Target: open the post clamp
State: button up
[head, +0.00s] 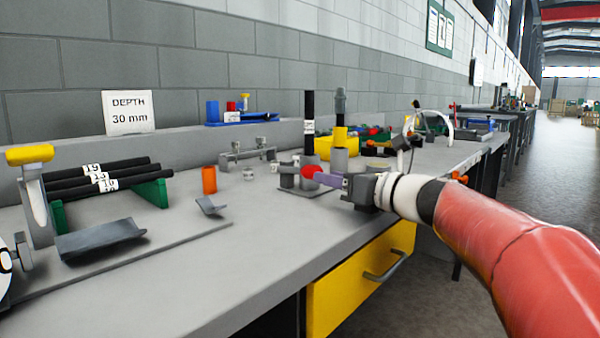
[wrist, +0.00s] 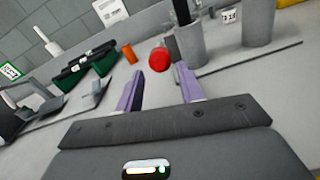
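The post clamp is a grey cylinder (wrist: 190,45) on a plate, with a black rod standing in it. The rod (head: 309,115) carries a white label. A round red knob (head: 311,171) sticks out from the clamp's side toward my gripper; it also shows in the wrist view (wrist: 159,59). My gripper (wrist: 158,70) has two purple fingers, spread apart and with nothing held. The knob shows just beyond and between the fingertips; I cannot tell whether they touch it. In the head view my gripper (head: 323,178) is right of the knob and covers part of the clamp's base.
A green rack (head: 150,197) holds black rods.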

aim_at(307, 171)
jog(key=x, duration=0.7)
jog(key=shift+w+a, duration=0.2)
jog(key=shift+c, duration=0.5)
grip_shut()
